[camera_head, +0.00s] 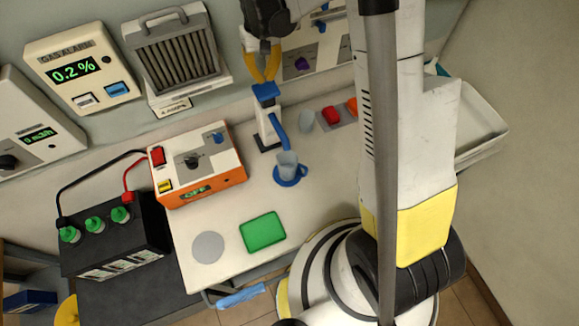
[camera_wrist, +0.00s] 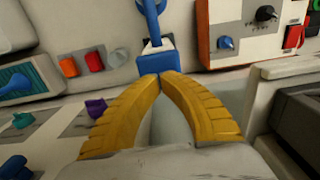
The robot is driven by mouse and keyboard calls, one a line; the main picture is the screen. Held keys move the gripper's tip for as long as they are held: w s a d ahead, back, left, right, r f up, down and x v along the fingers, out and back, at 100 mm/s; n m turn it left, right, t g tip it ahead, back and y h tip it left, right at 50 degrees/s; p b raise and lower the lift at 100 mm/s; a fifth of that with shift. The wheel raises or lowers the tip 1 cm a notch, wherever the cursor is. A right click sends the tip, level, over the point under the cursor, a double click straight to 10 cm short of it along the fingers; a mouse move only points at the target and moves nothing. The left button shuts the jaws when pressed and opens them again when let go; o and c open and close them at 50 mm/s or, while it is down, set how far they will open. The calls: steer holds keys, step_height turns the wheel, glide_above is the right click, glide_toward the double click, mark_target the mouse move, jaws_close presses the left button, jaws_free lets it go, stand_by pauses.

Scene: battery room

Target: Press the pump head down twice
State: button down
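The blue pump head (camera_head: 266,91) tops a white dispenser (camera_head: 267,124) standing upright at the back of the bench. Its blue spout (camera_head: 279,130) reaches toward a translucent cup (camera_head: 287,160) on a blue base. My gripper (camera_head: 264,80) comes down from above with its yellow fingertips right over the pump head. In the wrist view the fingertips of my gripper (camera_wrist: 163,76) meet at the near edge of the pump head (camera_wrist: 154,62), with nothing held between them. I cannot tell whether they touch the head. The dispenser body is mostly hidden in the wrist view.
An orange-white power unit (camera_head: 197,168) stands left of the dispenser. A black battery (camera_head: 115,238) with green caps is farther left. A red object (camera_head: 330,114) and a clear cup (camera_head: 304,120) stand to the right. A green mat (camera_head: 262,231) lies on the bench front.

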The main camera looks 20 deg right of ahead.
step_height(320, 180, up, 6)
steer(key=p, duration=0.3)
